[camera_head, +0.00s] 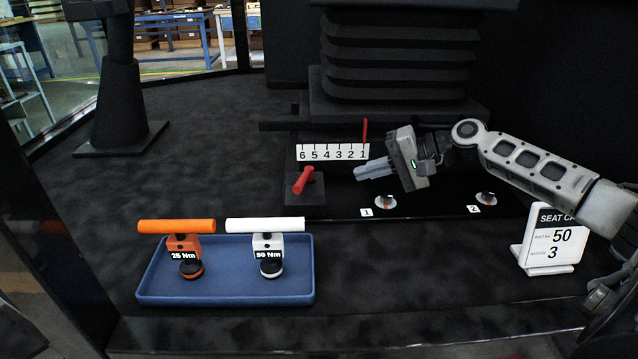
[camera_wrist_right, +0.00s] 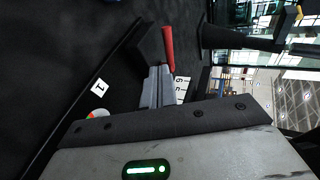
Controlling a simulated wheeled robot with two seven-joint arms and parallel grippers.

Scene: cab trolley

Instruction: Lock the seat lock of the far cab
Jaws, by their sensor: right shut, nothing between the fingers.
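A red lever (camera_head: 303,180) on a dark block stands at the foot of the seat base, and appears to be the seat lock. It leans up and to the right in the head view. In the right wrist view the red lever (camera_wrist_right: 168,48) stands just beyond the fingertips. My right gripper (camera_head: 358,172) is shut and empty, pointing left, with a gap between it and the lever. Its fingers show in the right wrist view (camera_wrist_right: 158,72). My left gripper is not in view.
A white scale (camera_head: 332,152) numbered 6 to 1 has a red pointer (camera_head: 364,130) at 1. Round fittings (camera_head: 386,204) and (camera_head: 486,199) are labelled 1 and 2. A blue tray (camera_head: 225,290) holds orange and white torque tools. A card (camera_head: 549,241) stands right.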

